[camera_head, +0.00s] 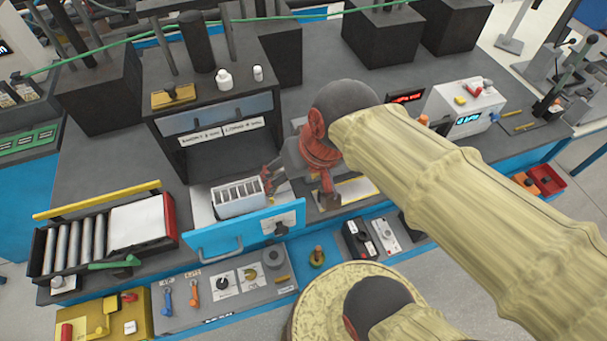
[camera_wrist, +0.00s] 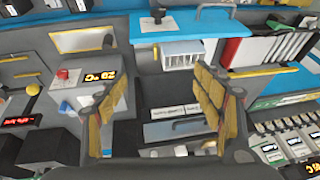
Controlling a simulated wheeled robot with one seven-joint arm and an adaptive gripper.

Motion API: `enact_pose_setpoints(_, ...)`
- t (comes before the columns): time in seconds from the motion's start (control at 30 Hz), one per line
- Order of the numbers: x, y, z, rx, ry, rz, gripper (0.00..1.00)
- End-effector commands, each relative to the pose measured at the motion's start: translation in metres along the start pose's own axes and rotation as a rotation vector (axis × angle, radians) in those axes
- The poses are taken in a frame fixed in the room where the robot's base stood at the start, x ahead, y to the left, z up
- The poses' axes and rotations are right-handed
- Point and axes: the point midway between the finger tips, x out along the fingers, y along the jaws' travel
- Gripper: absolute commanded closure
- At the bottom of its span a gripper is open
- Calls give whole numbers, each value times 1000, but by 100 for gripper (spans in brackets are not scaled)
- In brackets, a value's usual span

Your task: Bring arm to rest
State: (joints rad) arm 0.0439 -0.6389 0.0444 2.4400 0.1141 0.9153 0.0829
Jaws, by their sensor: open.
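My arm reaches in from the right in the head view, in a pale ribbed cover with dark joints. My gripper (camera_head: 297,186) hangs over the workbench, just right of a white slotted rack (camera_head: 238,206). In the wrist view my gripper (camera_wrist: 157,98) is open, its two tan-padded fingers wide apart with nothing between them. The rack also shows in the wrist view (camera_wrist: 182,61), beyond the fingertips. It sits in a pulled-out drawer with a blue front (camera_head: 235,238). Whether a finger touches the rack or drawer I cannot tell.
A dark cabinet (camera_head: 215,130) stands behind the drawer. A roller tray (camera_head: 75,248) is at the left, and a white device with a lit display (camera_head: 465,108) at the right. Switch panels line the bench front. Tall black blocks (camera_head: 380,35) stand at the back.

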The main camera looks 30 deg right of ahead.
Motion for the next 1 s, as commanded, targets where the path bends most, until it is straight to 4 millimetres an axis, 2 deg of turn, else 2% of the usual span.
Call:
enact_pose_setpoints(0.03, -9, 3, 3, -62, 39, 16, 32)
enact_pose_setpoints(0.2, -23, 11, 9, -182, 104, 57, 32)
enact_pose_setpoints(0.5, -25, 12, 9, -200, 112, 65, 32)
enact_pose_setpoints(0.63, -19, 13, 11, -199, 111, 64, 32)
enact_pose_setpoints(0.83, 5, 17, 21, -198, 111, 64, 32)
enact_pose_setpoints(1.0, 5, 16, 21, -197, 111, 64, 32)
